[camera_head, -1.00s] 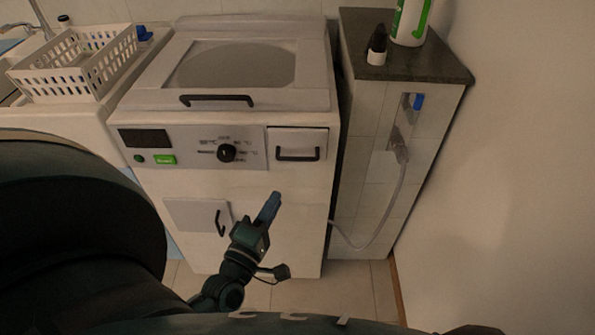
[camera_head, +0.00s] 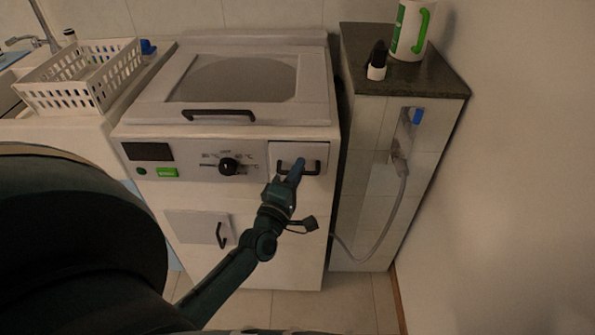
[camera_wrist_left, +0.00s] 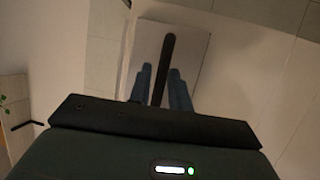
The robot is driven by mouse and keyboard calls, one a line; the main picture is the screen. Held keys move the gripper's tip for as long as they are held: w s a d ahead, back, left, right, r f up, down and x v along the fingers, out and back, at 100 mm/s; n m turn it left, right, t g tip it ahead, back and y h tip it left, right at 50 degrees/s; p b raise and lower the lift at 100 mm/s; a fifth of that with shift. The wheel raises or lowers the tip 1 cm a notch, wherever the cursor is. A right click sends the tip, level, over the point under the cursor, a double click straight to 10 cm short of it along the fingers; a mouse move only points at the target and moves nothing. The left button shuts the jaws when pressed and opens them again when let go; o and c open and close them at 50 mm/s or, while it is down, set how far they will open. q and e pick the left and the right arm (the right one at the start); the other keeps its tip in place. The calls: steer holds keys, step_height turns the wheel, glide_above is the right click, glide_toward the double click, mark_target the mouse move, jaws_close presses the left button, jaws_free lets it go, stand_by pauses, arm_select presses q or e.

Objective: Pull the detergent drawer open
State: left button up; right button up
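The detergent drawer (camera_head: 316,152) is the white panel at the upper right of the washing machine's front, and it looks closed. Its dark bar handle (camera_head: 313,168) is partly hidden behind my left gripper (camera_head: 297,166), which is at the handle's left part. In the left wrist view the drawer front (camera_wrist_left: 196,50) lies ahead, and the handle (camera_wrist_left: 167,66) runs between the two blue fingers of my left gripper (camera_wrist_left: 161,82). My right gripper is not in view.
The washing machine (camera_head: 260,215) has a lid handle (camera_head: 219,115) above, a dial (camera_head: 228,166) left of the drawer, and a small lower door (camera_head: 199,228). A stone-topped cabinet (camera_head: 400,90) with bottles stands close on the right, with a hose (camera_head: 400,190) on its front.

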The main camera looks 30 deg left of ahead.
arm_select(q)
steer(key=shift+c, duration=0.4)
jaws_close()
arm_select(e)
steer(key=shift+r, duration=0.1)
arm_select(q)
steer(key=shift+s, duration=0.15)
